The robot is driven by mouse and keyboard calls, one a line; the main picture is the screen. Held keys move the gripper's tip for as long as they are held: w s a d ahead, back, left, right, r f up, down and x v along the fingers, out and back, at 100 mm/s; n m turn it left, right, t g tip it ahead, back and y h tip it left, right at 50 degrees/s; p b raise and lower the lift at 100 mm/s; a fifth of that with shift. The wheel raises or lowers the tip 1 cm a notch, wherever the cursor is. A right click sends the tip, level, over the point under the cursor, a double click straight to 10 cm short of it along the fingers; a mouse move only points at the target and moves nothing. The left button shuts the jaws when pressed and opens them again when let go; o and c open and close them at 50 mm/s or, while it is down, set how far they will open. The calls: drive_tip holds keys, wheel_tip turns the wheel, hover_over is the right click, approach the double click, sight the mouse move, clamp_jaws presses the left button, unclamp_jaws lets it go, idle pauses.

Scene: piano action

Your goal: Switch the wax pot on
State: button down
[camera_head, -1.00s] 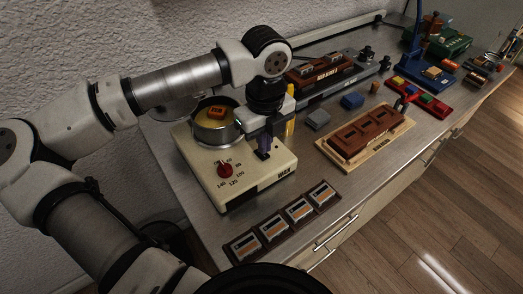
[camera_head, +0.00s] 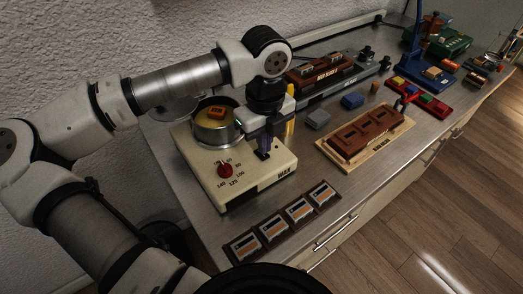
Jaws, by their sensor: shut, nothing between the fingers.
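The wax pot is a cream box (camera_head: 240,188) marked WAX, standing on the bench at the left. A metal pot (camera_head: 212,129) with an orange block (camera_head: 216,112) in it sits on its top. A red dial (camera_head: 225,170) with numbers around it is on the top at the front left. My gripper (camera_head: 263,155) is shut and empty, pointing down over the right part of the wax pot's top. Its tips are at or just above the surface; I cannot tell whether they touch. Any switch under the gripper is hidden.
A dark tray (camera_head: 261,236) with several small blocks lies in front of the wax pot. A brown block on a wooden board (camera_head: 365,137) is to the right. Grey (camera_head: 318,120) and blue (camera_head: 352,101) blocks lie behind it. A blue stand (camera_head: 415,60) is farther back.

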drive_tip(key=shift+f+b, duration=0.95)
drive_tip(key=shift+b, duration=0.1)
idle(0.5)
drive_tip(key=shift+r+p, duration=1.45)
drive_tip(key=shift+r, duration=2.1)
